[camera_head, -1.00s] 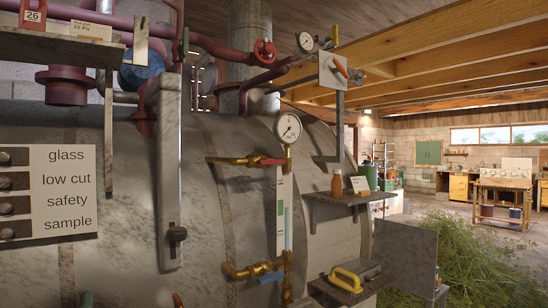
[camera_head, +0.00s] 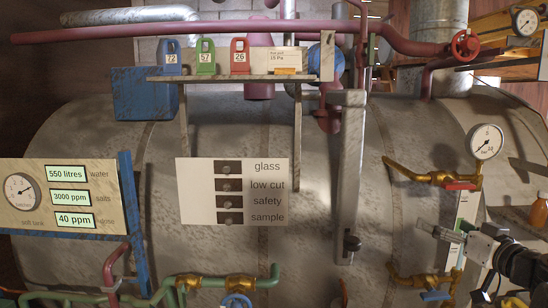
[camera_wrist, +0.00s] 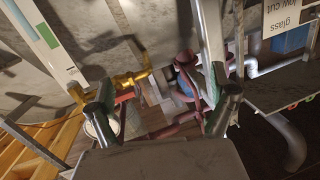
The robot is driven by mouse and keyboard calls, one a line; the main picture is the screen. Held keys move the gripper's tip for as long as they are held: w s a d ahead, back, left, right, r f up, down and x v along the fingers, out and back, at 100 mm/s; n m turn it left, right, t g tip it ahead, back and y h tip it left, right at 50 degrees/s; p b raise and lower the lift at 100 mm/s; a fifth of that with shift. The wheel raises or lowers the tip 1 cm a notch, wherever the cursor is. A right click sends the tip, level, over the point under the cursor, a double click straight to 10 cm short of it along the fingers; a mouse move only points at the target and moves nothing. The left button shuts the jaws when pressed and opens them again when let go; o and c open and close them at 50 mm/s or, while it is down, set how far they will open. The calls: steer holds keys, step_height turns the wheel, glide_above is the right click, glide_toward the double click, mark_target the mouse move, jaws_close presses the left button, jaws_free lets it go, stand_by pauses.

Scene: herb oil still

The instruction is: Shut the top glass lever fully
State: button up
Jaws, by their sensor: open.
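The top brass valve of the gauge glass (camera_head: 435,178) has a short red lever (camera_head: 461,186), which lies roughly level just under the valve's right end in the head view. In the wrist view the brass valve (camera_wrist: 130,82) and red lever (camera_wrist: 124,97) are near the left finger. My gripper (camera_head: 428,229) is in front of the glass, below the red lever in the head view. In the wrist view its fingers (camera_wrist: 165,100) are spread with nothing held between them. I cannot tell whether the left finger touches the lever.
A round pressure gauge (camera_head: 486,141) sits above the valve. A lower brass valve with a blue lever (camera_head: 436,295) is beneath my gripper. A vertical grey bar (camera_head: 351,180) and a label board (camera_head: 190,190) are to the left. A bottle (camera_head: 539,212) stands at the right edge.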

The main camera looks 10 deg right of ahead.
mark_target(461, 188)
steer(key=s+d+r+h+p, duration=0.35)
steer(key=s+d+r, duration=0.2)
steer(key=d, duration=0.45)
steer(key=shift+t, duration=0.3)
steer(key=w, duration=0.4)
steer(key=w+d+b, duration=0.1)
steer(key=w, duration=0.4)
steer(key=w+b, duration=0.1)
steer(key=w, duration=0.4)
steer(key=shift+w+d, duration=0.2)
steer(key=shift+d, duration=0.05)
steer(key=c, duration=1.2)
steer(key=shift+o, duration=0.2)
steer(key=shift+m, duration=0.3)
